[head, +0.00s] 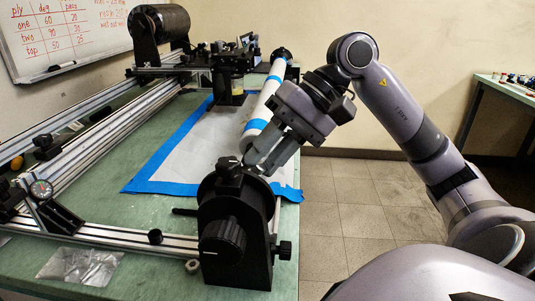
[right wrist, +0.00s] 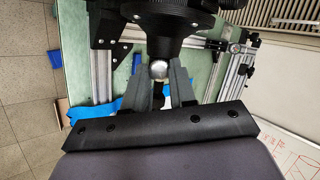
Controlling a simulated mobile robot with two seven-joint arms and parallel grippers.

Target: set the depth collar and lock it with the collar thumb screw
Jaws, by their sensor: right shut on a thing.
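My right gripper (head: 262,150) reaches down to the back of the black end stand (head: 235,215) at the table's near right corner. In the right wrist view its two grey fingers (right wrist: 159,86) close around a small silver round part (right wrist: 158,70) against the black mount (right wrist: 168,22). I cannot tell whether this part is the depth collar or its thumb screw; the fingers hide its sides. The stand has a large black knob (head: 222,241) in front and a smaller knob (head: 284,250) at its right. My left gripper is not in view.
A white tube (head: 268,98) with blue tape bands runs back along the table's right side, beside a blue-edged white sheet (head: 190,150). Metal rails (head: 95,135) lie along the left. A dial gauge (head: 41,189) stands at the front left. Floor is open at right.

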